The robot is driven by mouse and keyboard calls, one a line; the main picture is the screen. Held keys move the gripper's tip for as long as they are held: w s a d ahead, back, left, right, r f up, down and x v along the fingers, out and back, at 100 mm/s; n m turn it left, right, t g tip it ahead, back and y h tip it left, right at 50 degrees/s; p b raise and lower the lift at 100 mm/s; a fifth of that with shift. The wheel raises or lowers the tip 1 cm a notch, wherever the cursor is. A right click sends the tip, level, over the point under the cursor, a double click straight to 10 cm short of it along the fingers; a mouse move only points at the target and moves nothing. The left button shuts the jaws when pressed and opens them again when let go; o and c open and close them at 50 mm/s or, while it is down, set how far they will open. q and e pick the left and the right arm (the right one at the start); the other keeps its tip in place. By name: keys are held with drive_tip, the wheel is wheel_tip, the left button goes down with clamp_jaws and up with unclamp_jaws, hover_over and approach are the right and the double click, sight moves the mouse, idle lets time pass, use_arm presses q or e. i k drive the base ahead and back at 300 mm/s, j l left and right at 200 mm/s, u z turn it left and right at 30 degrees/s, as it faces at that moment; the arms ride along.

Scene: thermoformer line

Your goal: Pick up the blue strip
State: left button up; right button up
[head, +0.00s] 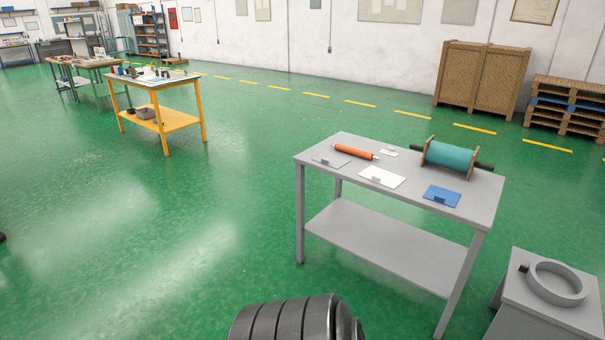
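The blue strip (447,193) is a flat blue piece lying on the near right part of a grey table (470,209). A small dark blue tab stands at its front edge. The strip is apart from the other pieces on the table. Neither of my grippers shows in the head view. A dark ribbed part of my own arm shows at the bottom middle, well short of the table.
On the grey table lie a white sheet (388,173), a grey sheet (322,161), an orange roller (350,151) and a teal roll (450,155) in a stand. A grey stand with a ring (583,290) is at lower right. Green floor left of the table is clear.

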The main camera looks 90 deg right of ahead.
sight(434, 194)
drive_tip(key=z, duration=1.95)
